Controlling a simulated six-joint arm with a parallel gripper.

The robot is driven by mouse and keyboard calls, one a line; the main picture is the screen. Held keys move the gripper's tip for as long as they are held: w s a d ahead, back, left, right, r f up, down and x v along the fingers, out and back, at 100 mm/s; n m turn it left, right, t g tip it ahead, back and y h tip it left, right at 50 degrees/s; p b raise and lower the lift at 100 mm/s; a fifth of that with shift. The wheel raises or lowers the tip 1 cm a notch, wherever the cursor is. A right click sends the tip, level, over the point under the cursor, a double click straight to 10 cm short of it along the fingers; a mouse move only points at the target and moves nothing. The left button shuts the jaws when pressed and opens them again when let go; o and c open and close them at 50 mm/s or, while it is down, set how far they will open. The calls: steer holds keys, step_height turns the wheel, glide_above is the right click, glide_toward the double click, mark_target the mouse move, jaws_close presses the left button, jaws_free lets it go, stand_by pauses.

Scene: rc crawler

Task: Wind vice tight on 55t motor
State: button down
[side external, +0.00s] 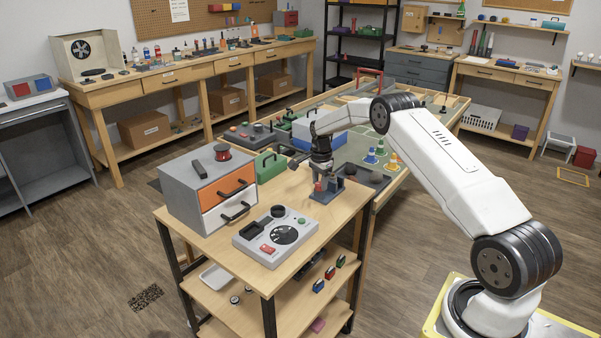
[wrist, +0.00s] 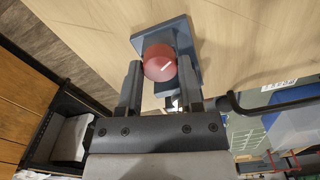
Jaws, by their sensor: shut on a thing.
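The vice (side external: 327,190) is a small blue-grey block on a flat base, standing on the wooden bench top. It also shows in the wrist view (wrist: 178,34). Its round red knob (wrist: 160,63), with a pale mark line on its face, sits between my fingers. My gripper (wrist: 160,80) is shut on the knob, with one dark finger on each side. In the side view my gripper (side external: 320,176) points down at the vice from above. I cannot make out the 55t motor; the vice jaws are largely hidden.
A grey cabinet (side external: 187,182) with orange and white drawers stands left of the vice. A control panel (side external: 275,236) with a black dial lies in front of it. A green toolbox (side external: 269,165) is behind. A large table with cones (side external: 381,149) adjoins at the back right.

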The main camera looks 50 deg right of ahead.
stand_by(0.3)
steer(key=shift+m, duration=1.5)
steer(key=shift+m, duration=1.5)
steer(key=shift+c, duration=0.8)
jaws_free()
steer(key=shift+r, duration=0.1)
steer(key=shift+r, duration=2.95)
